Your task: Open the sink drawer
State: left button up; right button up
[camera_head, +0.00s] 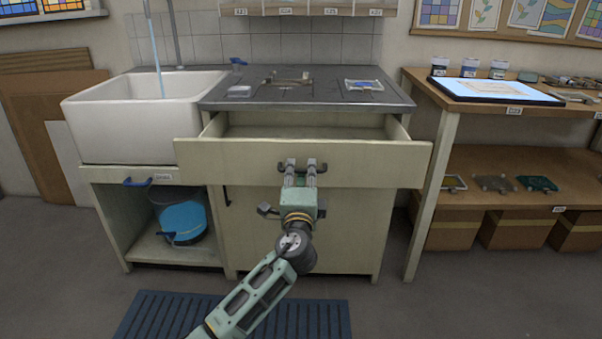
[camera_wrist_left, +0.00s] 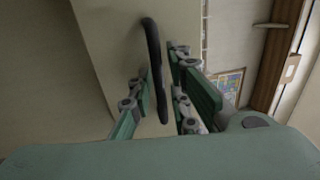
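The wide cream drawer (camera_head: 225,158) under the grey counter is pulled well out; its inside shows and looks empty. Its dark bar handle (camera_head: 322,168) is on the middle of the front. My left gripper (camera_head: 302,166) is at this handle. In the left wrist view the handle (camera_wrist_left: 154,60) runs between the fingers of my left gripper (camera_wrist_left: 160,98), with narrow gaps on both sides, so the fingers look open around it. The white sink (camera_head: 130,120) is left of the drawer. My right gripper is not in view.
A wooden shelf unit (camera_head: 438,135) stands close on the right. A blue mat (camera_head: 170,312) lies on the floor in front.

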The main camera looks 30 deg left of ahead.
pick_arm(q)
jog(key=v, duration=1.2)
jog(key=shift+d+r, duration=0.1)
